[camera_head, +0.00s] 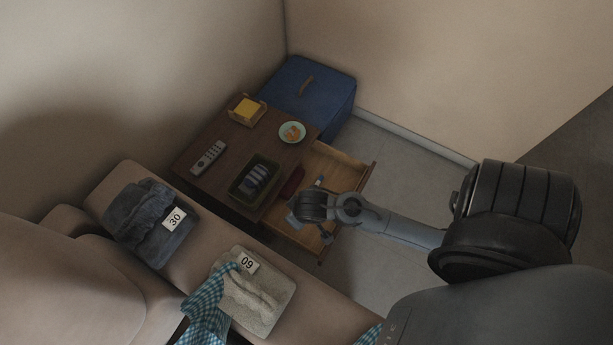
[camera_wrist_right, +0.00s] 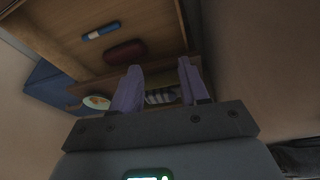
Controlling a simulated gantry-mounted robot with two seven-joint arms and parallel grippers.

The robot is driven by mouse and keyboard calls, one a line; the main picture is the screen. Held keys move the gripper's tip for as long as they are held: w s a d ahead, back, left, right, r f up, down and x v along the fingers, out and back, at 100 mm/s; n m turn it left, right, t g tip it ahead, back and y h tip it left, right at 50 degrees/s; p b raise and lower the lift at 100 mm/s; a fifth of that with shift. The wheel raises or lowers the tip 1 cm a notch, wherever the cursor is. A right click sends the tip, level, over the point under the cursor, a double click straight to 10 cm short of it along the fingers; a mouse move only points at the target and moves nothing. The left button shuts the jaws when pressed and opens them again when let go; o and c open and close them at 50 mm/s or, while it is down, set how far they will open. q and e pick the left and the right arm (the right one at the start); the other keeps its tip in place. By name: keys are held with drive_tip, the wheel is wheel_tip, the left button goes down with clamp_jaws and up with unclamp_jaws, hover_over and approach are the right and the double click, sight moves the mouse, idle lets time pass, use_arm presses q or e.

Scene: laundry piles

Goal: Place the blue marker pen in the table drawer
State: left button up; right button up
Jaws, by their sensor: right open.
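The table drawer (camera_head: 345,172) is pulled open on the right side of the brown table (camera_head: 203,180). The blue marker pen (camera_wrist_right: 101,32), with a white band, lies inside the drawer beside a dark red case in the right wrist view. A small blue piece of it (camera_head: 319,181) shows in the head view, just above my gripper. My right gripper (camera_head: 310,226) is over the near part of the drawer and hides some of it. In the right wrist view its fingers (camera_wrist_right: 160,72) are apart with nothing between them. My left gripper is not in view.
The dark red case (camera_wrist_right: 125,52) lies in the drawer. The table holds a dark tray (camera_head: 236,190) of rolled items, a remote (camera_head: 208,157), a plate (camera_head: 292,132) and a yellow note holder (camera_head: 247,109). A blue chest (camera_head: 320,95) stands behind; a sofa with folded laundry (camera_head: 255,290) is in front.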

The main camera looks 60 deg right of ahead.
drive_tip(key=s+a+r+n+y, duration=0.1)
drive_tip(key=s+a+r+n, duration=0.2)
drive_tip(key=s+r, duration=0.2)
drive_tip(key=shift+a+r+n, duration=0.3)
drive_tip(key=shift+r+n, duration=0.1)
drive_tip(key=shift+r, duration=1.05)
drive_tip(key=shift+r, duration=0.1)
